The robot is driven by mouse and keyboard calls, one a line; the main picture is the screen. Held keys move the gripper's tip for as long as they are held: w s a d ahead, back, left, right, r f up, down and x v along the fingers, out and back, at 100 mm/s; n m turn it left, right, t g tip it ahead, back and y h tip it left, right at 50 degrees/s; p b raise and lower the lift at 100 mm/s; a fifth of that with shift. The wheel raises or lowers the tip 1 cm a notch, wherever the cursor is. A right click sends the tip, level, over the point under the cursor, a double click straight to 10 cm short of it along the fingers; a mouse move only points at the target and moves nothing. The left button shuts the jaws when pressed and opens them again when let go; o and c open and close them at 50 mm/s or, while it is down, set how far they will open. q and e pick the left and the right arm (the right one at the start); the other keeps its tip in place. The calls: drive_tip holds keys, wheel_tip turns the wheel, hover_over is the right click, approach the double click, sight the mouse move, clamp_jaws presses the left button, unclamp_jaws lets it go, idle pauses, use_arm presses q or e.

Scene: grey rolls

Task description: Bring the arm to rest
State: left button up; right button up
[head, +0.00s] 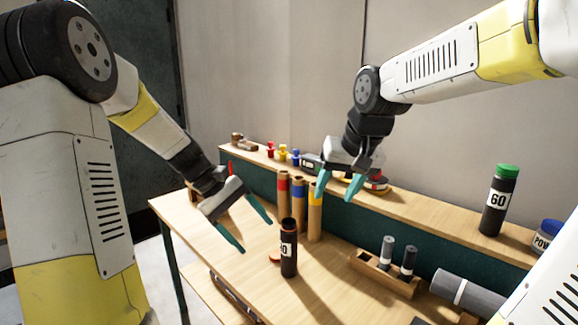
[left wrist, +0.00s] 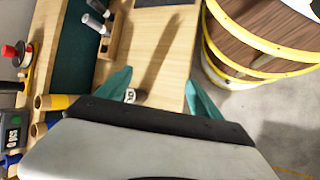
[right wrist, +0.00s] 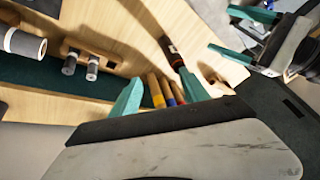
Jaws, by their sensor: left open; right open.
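My left gripper (head: 245,225) is open and empty above the left part of the wooden table (head: 335,285). Its teal fingers also show in the left wrist view (left wrist: 160,92). My right gripper (head: 337,180) is open and empty near the shelf, in front of the back wall. Its fingers also show in the right wrist view (right wrist: 160,95). A dark open tube with a white label (head: 288,250) stands on the table to the right of my left gripper. Several cardboard tubes with coloured bands (head: 314,220) stand behind it, below my right gripper.
A raised shelf (head: 420,208) runs along the back, holding a black canister marked 60 (head: 497,205) and coloured pins (head: 283,153). A wooden holder (head: 372,270) with two small rolls and a grey roll (head: 465,292) lie on the right. The front middle of the table is clear.

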use_arm(q)
drive_tip(key=s+a+r+m+t+y, duration=0.2)
drive_tip(key=s+r+m+t, duration=0.1)
drive_tip(key=s, duration=0.5)
drive_tip(key=s+a+r+m+t+y, duration=0.3)
drive_tip(key=s+r+m+t, duration=0.1)
drive_tip(key=s+r, duration=0.3)
drive_tip(key=shift+s+m, duration=0.5)
drive_tip(key=shift+s, duration=0.2)
use_arm(e)
drive_tip(key=s+d+f+t, duration=0.1)
drive_tip(key=s+d, duration=0.3)
drive_tip(key=s, duration=1)
drive_tip(key=shift+s+f, duration=0.15)
drive_tip(key=shift+f, duration=0.25)
